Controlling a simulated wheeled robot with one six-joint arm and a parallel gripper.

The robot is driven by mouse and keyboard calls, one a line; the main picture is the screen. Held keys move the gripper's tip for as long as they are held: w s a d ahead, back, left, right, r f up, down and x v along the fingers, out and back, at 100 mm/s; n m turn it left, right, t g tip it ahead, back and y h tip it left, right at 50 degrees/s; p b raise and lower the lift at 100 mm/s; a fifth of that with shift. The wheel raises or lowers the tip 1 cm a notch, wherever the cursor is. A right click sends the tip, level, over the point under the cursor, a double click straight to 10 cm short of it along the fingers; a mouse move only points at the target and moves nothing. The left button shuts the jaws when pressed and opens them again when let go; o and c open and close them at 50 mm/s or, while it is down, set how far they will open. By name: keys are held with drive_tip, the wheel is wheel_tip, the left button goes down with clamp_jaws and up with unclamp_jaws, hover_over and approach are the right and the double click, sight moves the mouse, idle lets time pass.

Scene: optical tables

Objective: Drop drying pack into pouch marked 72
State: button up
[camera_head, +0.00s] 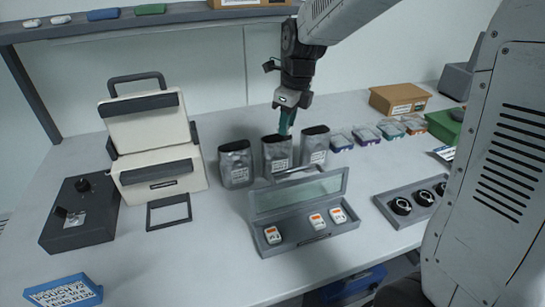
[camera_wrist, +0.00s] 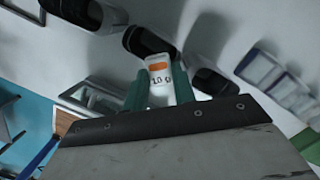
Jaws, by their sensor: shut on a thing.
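My gripper (camera_head: 285,127) is shut on a small white drying pack (camera_wrist: 159,74) with an orange band and "10 g" on it; green fingers (camera_wrist: 157,90) flank it in the wrist view. Three open-topped grey pouches stand in a row: left (camera_head: 236,166), middle (camera_head: 277,157) and right (camera_head: 315,144). In the head view my fingers point down at the mouth of the middle pouch. In the wrist view the pack overlaps the middle pouch's dark opening (camera_wrist: 148,40). The pack is hidden in the head view. The pouch labels are too small to read.
An open grey case (camera_head: 290,243) in front of the pouches holds three white-and-orange packs (camera_head: 316,221). A cream sealing machine (camera_head: 160,178) stands left. Small clear packets (camera_head: 365,133) lie right of the pouches. A blue lettered block (camera_head: 62,292) sits front left.

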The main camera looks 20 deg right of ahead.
sight(285, 150)
drive_tip(key=shift+a+f, duration=0.2)
drive_tip(key=shift+f, duration=2.55)
drive_tip(key=o, duration=1)
drive_tip(key=shift+r, duration=0.1)
drive_tip(key=r, duration=0.5)
drive_tip(key=d+r, duration=0.1)
drive_tip(key=r, duration=0.1)
drive_tip(key=shift+s+r, duration=0.3)
drive_tip(key=shift+s, duration=0.1)
drive_tip(key=shift+a, duration=0.1)
